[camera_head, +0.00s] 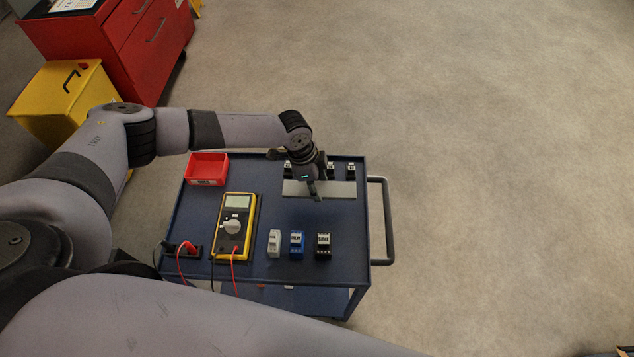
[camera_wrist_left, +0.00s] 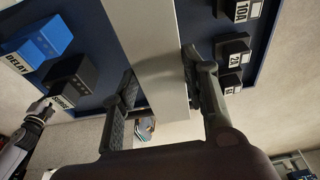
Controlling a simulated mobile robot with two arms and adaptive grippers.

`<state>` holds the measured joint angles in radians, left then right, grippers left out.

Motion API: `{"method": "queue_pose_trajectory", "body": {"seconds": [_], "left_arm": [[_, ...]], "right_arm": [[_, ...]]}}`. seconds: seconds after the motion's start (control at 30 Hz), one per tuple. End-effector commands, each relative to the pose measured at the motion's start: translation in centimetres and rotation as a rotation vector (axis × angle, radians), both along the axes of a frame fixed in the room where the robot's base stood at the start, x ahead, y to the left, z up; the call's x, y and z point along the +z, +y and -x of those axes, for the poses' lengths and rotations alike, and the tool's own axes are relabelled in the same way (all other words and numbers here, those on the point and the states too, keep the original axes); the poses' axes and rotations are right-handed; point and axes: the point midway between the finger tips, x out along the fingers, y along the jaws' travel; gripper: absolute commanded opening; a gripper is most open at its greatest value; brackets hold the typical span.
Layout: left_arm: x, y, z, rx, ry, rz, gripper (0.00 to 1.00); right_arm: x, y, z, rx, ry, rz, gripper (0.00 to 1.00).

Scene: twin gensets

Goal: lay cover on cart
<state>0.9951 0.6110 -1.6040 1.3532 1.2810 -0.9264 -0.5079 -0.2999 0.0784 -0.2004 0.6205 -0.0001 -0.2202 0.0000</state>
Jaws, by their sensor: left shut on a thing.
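The cover is a flat, pale grey strip (camera_head: 338,190) over the far right part of the blue cart (camera_head: 190,225). In the left wrist view the cover (camera_wrist_left: 150,35) runs between the two fingers. My left gripper (camera_head: 314,190) is shut on the cover's middle, from above. I cannot tell whether the cover touches the cart top or hangs just above it. What seems to be my right gripper (camera_wrist_left: 40,108) shows small at the left of the left wrist view, away from the cover; its fingers are too small to read.
A red bin (camera_head: 207,168), a yellow multimeter (camera_head: 235,225) with leads, and grey, blue (camera_head: 297,243) and black (camera_head: 323,245) modules stand on the cart. Several black fuse blocks (camera_head: 351,171) stand behind the cover. The cart's handle (camera_head: 388,220) is at right; floor beyond is clear.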

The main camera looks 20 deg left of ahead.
Motion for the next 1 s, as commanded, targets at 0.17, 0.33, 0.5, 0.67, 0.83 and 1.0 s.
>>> {"method": "queue_pose_trajectory", "body": {"seconds": [0.17, 0.33, 0.5, 0.67, 0.83, 1.0], "left_arm": [[-2.3, 0.0, -0.1, -0.001, -0.001, -0.001, 0.00], [-4.0, 0.0, 0.0, 0.001, 0.001, -0.001, 0.00], [-5.6, 0.0, 0.0, 0.001, 0.000, 0.000, 0.00], [-6.3, -0.1, 0.0, -0.001, -0.001, 0.001, 0.00], [-6.4, -0.1, -0.1, -0.001, -0.001, 0.001, 0.00], [-6.4, 0.0, 0.0, -0.001, -0.001, 0.000, 0.00]], "right_arm": [[-2.1, 0.0, 0.0, 0.000, 0.000, 0.000, 0.00], [-3.4, 0.0, 0.0, 0.000, 0.000, 0.000, 0.00], [-4.6, 0.0, 0.0, 0.000, 0.000, 0.000, 0.00], [-5.2, 0.0, 0.0, 0.000, 0.000, 0.000, 0.00], [-5.2, 0.0, 0.0, 0.000, 0.000, 0.000, 0.00], [-5.2, -0.1, 0.0, 0.000, 0.000, 0.001, 0.00]]}}
